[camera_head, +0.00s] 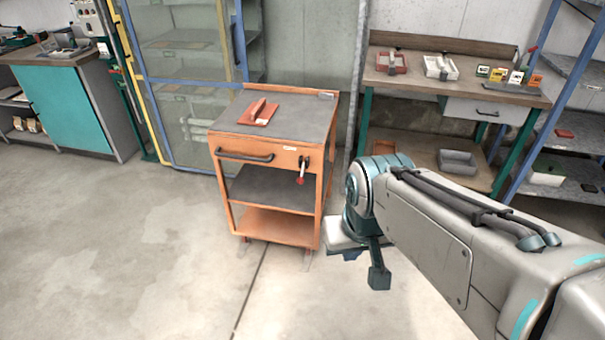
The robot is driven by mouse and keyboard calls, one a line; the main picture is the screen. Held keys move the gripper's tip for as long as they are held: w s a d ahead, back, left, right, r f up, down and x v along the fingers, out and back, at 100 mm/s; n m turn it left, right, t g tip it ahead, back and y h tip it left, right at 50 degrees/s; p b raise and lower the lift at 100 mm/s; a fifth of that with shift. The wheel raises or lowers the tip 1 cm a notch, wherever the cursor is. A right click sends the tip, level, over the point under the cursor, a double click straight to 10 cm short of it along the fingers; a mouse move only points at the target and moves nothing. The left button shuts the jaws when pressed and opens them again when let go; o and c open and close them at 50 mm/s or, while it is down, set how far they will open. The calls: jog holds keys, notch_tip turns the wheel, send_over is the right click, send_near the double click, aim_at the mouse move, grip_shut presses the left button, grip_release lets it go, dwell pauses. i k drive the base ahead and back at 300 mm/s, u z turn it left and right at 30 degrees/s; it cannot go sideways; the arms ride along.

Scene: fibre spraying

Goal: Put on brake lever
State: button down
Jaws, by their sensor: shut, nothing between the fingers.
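An orange trolley (262,239) with a grey top stands in the middle of the camera_head view. A small lever with a red end (301,172), which looks like the brake lever, hangs down from a dark pivot on the right of its front. My gripper (378,277) is at the end of my arm, to the right of the trolley and lower in the picture. It is shut and empty, apart from the lever. My arm hides part of the gripper.
A dark handle (244,156) runs across the trolley's front left. A red tool (258,112) lies on its top. A workbench (455,85) with trays stands behind right, shelving (572,125) at far right, and a teal cabinet (65,105) at left. The floor at front left is clear.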

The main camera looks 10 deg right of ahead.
aim_at(300, 180)
jog(key=u, duration=0.2)
jog(key=i, duration=1.1)
jog(key=z, duration=0.35)
